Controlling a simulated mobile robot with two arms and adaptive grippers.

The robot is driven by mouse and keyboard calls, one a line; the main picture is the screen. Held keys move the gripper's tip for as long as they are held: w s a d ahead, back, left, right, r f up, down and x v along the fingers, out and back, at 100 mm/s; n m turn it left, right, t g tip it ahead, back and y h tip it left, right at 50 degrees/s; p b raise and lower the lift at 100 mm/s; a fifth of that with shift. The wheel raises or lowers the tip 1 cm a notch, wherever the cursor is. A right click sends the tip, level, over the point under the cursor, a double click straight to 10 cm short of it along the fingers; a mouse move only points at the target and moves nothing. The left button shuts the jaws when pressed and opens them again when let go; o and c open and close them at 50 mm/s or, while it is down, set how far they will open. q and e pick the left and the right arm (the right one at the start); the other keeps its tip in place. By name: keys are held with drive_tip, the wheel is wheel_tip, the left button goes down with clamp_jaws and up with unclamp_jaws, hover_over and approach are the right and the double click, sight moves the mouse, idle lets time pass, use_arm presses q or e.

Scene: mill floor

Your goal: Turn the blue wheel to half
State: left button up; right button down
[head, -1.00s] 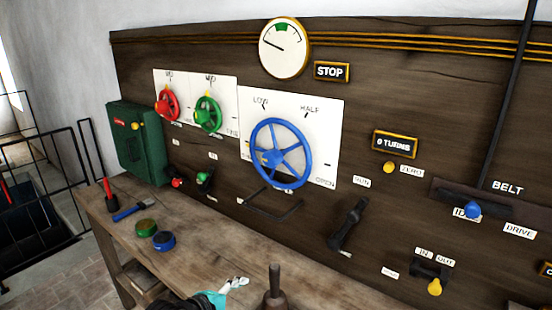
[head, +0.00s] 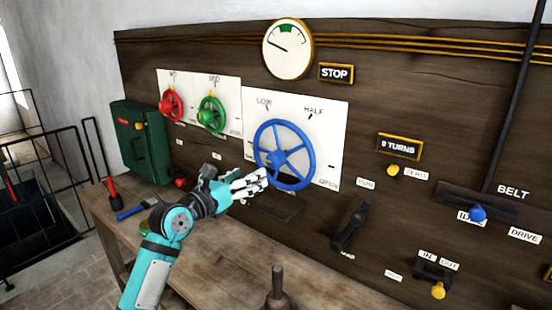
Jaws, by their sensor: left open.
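The blue wheel (head: 309,151) is a large spoked handwheel on a white plate (head: 330,110) on the dark wooden panel. The plate has marks reading LOW at upper left, HALF at upper right and OPEN at lower right. My left gripper (head: 262,181) is open, just left of and below the wheel's lower left rim. Whether it touches the rim I cannot tell. The wheel's pointer is hard to make out; a small yellowish spot shows near its left side. My right gripper is not in view.
A red wheel (head: 177,104) and a green wheel (head: 217,115) are left of the plate. A black bracket (head: 277,216) juts out below the blue wheel. A dark lever (head: 351,226) is at lower right. A brown-handled plunger-like object (head: 278,287) stands at the bench's front.

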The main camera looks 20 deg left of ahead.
sight(272, 162)
use_arm(q)
drive_tip(key=p+x, duration=0.1)
drive_tip(key=x, duration=1.1)
drive_tip(key=shift+w+d, duration=0.1)
drive_tip(key=shift+w, duration=0.15)
drive_tip(key=c, duration=1.2)
